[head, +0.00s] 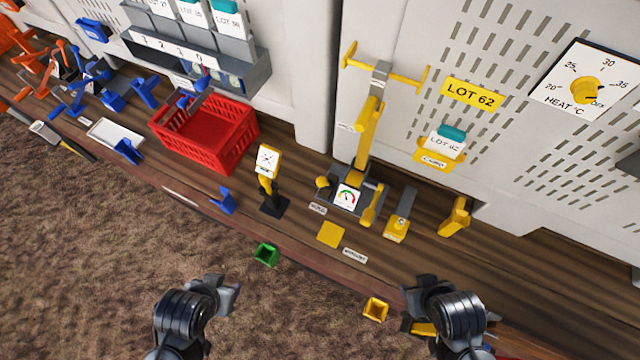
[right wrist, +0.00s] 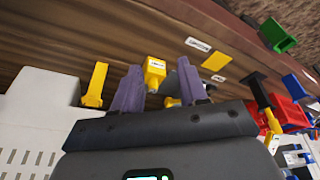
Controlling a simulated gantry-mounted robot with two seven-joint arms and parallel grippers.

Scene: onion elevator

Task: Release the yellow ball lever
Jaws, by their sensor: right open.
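A small yellow ball (head: 321,183), which looks like the ball lever, is at the left side of the grey base of the yellow press-like stand (head: 367,140), beside a dial gauge (head: 347,198). My right gripper (head: 430,290) is near the front edge, well short of the ball. In the right wrist view its two purple fingers (right wrist: 160,92) are apart, with nothing clearly held. A labelled yellow block (right wrist: 155,72) shows beyond the fingers. My left gripper (head: 228,292) hangs over the carpet at lower left, touching nothing visible; its finger gap is unclear.
A yellow handle (head: 371,203) and a labelled yellow block (head: 396,230) stand right of the gauge. A black stand with a yellow sign (head: 268,160) is at left. A green cup (head: 266,254) and yellow cup (head: 375,309) are near the front. A red crate (head: 208,135) is further left.

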